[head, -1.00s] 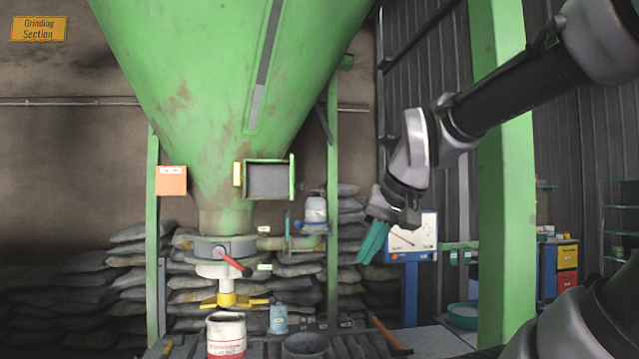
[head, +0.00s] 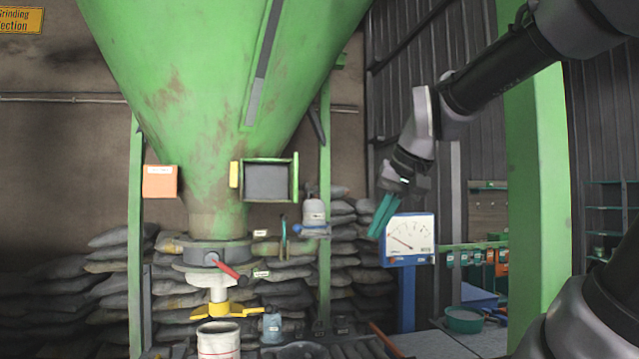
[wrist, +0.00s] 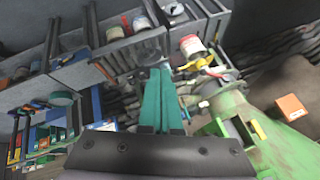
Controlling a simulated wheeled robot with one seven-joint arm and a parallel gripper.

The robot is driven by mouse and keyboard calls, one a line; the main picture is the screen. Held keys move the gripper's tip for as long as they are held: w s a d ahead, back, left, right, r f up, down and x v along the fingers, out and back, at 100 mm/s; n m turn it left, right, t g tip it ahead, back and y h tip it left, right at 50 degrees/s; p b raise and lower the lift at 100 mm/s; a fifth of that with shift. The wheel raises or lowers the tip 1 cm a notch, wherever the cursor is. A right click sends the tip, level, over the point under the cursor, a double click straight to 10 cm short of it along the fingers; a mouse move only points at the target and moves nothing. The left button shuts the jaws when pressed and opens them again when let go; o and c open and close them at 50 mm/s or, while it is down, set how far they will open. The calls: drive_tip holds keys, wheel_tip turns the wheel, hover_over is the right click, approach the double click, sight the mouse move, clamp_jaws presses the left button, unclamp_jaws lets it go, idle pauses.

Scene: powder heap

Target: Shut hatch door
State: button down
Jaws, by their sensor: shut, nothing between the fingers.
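The hatch (head: 267,181) is a grey rectangular opening in a green frame on the front of the big green hopper (head: 200,100). Its green door (head: 295,178) stands open at the right side, seen nearly edge-on. A yellow part (head: 234,174) sits at the left of the frame. The hatch also shows in the wrist view (wrist: 236,130), right of my fingers. My gripper (head: 378,222), with teal fingers, is shut and empty. In the head view it is to the right of the door and a little lower, apart from it, fingers pointing down.
A white gauge box (head: 410,238) on a blue post is close by my fingers. A pale jar (head: 314,214) stands below right of the hatch. A red-handled valve (head: 228,268) is under the hopper. A green post (head: 535,180) stands at right. Sacks line the wall.

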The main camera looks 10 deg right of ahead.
drive_tip(key=w+d+r+n+g+y, duration=0.1)
drive_tip(key=w+r+n, duration=0.1)
drive_tip(key=w+r, duration=0.75)
drive_tip(key=w+d+r+n+g+y, duration=0.1)
drive_tip(key=w+d+r+n+y, duration=0.1)
drive_tip(key=w+r, duration=0.75)
drive_tip(key=w+a+r+x, duration=0.1)
drive_tip(key=a+r+x, duration=0.1)
drive_tip(key=x, duration=1.2)
drive_tip(key=shift+w+a+f, duration=0.15)
drive_tip(key=shift+a+f, duration=0.1)
drive_tip(key=shift+a, duration=0.1)
drive_tip(key=w+a+m+t+h, duration=0.1)
drive_tip(key=w+a+m+h, duration=0.2)
drive_tip(key=a+m, duration=0.3)
drive_tip(key=w+a+m+t+h, duration=0.1)
drive_tip(key=w+a+m+h, duration=0.2)
drive_tip(key=a+m, duration=0.3)
drive_tip(key=shift+w+a+t+h, duration=0.35)
drive_tip(key=shift+a+h, duration=0.45)
drive_tip(key=shift+a, duration=2.05)
